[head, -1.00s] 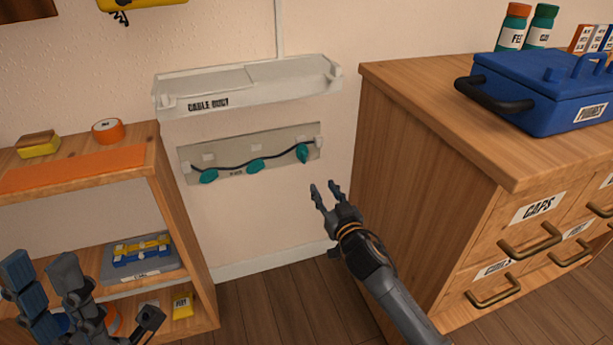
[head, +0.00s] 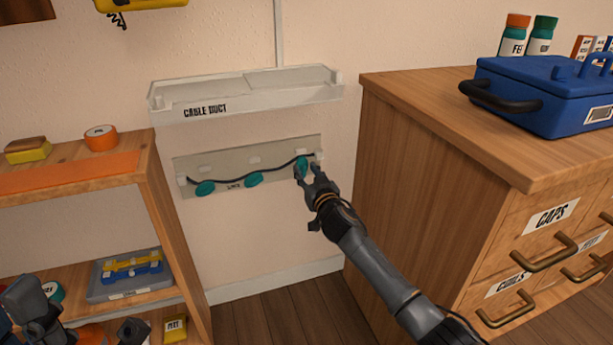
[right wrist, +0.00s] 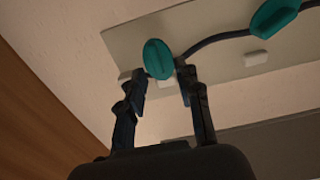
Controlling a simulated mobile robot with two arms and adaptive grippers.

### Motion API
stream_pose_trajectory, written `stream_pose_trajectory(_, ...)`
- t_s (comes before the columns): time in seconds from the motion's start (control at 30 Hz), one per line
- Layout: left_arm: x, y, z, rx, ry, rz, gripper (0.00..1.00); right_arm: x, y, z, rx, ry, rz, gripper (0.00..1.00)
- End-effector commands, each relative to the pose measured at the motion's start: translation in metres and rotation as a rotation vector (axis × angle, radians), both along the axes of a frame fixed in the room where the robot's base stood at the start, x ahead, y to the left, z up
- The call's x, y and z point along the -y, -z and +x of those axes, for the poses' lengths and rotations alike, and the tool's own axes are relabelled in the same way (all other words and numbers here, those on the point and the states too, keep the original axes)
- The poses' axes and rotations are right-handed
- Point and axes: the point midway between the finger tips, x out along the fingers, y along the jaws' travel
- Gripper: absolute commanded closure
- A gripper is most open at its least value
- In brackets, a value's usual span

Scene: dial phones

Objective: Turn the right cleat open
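A grey wall panel (head: 220,160) under the cable duct carries three teal cleats along a dark cable. The right cleat (head: 301,165) stands nearly upright, across the cable. The middle cleat (head: 253,180) and left cleat (head: 205,188) lie closer to level. My right gripper (head: 308,172) is at the right cleat, its fingers apart. In the right wrist view the right cleat (right wrist: 158,58) shows between and just beyond the open fingertips (right wrist: 161,78); I cannot tell whether they touch it. My left gripper (head: 32,308) is partly cut off at the lower left.
The white cable duct (head: 245,97) juts out above the panel. A wooden cabinet (head: 400,160) stands close on the right, with a blue toolbox (head: 550,95) on top. A wooden shelf (head: 165,230) stands on the left. The floor between them is clear.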

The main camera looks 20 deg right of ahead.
Motion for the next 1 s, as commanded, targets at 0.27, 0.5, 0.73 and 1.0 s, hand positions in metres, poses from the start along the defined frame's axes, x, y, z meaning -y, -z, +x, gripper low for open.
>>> stream_pose_trajectory(0.27,0.0003,-0.0018,0.0002,0.010,0.000,0.000,0.66,-0.0004,-0.0003,0.0049,0.000,0.000,0.000,0.66)
stream_pose_trajectory(0.5,0.0004,-0.0019,0.0001,0.010,0.001,0.001,0.66,-0.0003,-0.0003,0.0047,0.000,0.000,0.000,0.95)
stream_pose_trajectory(0.73,0.0004,-0.0019,0.0001,0.009,0.001,0.000,0.66,-0.0002,-0.0002,0.0046,0.000,0.000,-0.001,1.00)
stream_pose_trajectory(1.0,0.0001,-0.0029,-0.0003,0.006,0.000,0.000,0.66,-0.0014,-0.0006,0.0046,0.001,0.000,-0.054,1.00)
